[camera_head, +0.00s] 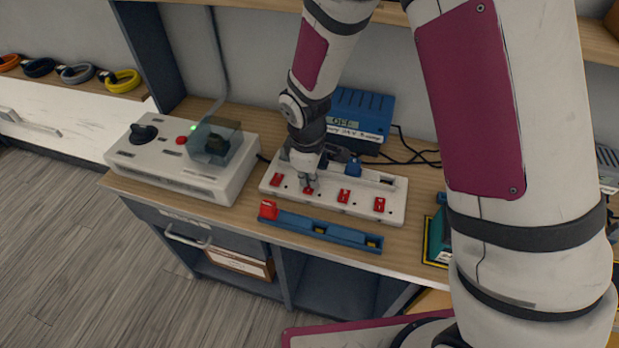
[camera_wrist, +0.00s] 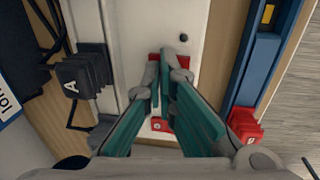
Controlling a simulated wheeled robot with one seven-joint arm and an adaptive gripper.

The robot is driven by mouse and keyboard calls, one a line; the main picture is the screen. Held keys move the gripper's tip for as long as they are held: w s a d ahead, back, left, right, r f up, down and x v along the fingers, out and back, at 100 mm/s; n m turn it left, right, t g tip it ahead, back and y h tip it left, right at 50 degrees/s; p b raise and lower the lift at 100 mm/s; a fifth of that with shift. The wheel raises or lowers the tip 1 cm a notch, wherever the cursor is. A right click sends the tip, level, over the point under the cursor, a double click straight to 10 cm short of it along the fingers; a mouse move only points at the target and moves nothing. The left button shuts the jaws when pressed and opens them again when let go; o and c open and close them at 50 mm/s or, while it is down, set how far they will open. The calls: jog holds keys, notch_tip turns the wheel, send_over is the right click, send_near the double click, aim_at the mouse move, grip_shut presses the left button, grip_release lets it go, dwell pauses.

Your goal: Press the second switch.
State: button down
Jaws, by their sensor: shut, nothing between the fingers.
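A white power strip (camera_head: 333,205) lies on the wooden counter with a row of red switches. The second switch from the left (camera_head: 308,191) is directly under my gripper (camera_head: 308,185), partly hidden by it. In the wrist view my gripper (camera_wrist: 167,78) has its teal fingers together and empty, with the tips over the red second switch (camera_wrist: 183,62). Whether the tips touch it, I cannot tell. The first switch (camera_head: 277,180) also shows in the wrist view (camera_wrist: 161,125), between the fingers. The third switch (camera_head: 344,196) and fourth switch (camera_head: 380,204) stand clear to the right.
A blue bar with a red end (camera_head: 325,231) lies in front of the strip. A grey control box (camera_head: 185,160) stands left, a blue device (camera_head: 358,112) behind. A black plug marked A (camera_wrist: 82,80) sits beside the fingers. My arm hides the right side.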

jog(key=shift+d+f, duration=0.15)
jog(key=shift+f, duration=0.15)
jog(key=shift+s+a+f, duration=0.1)
jog(key=shift+s+a, duration=0.2)
jog(key=shift+s, duration=0.5)
jog(key=shift+a+p, duration=0.1)
jog(key=shift+p, duration=0.25)
notch_tip(320, 180, up, 15)
jog(key=w+p, duration=0.2)
jog(key=shift+w+d+f, duration=0.2)
jog(key=shift+w+d, duration=0.1)
jog(key=shift+d, duration=0.15)
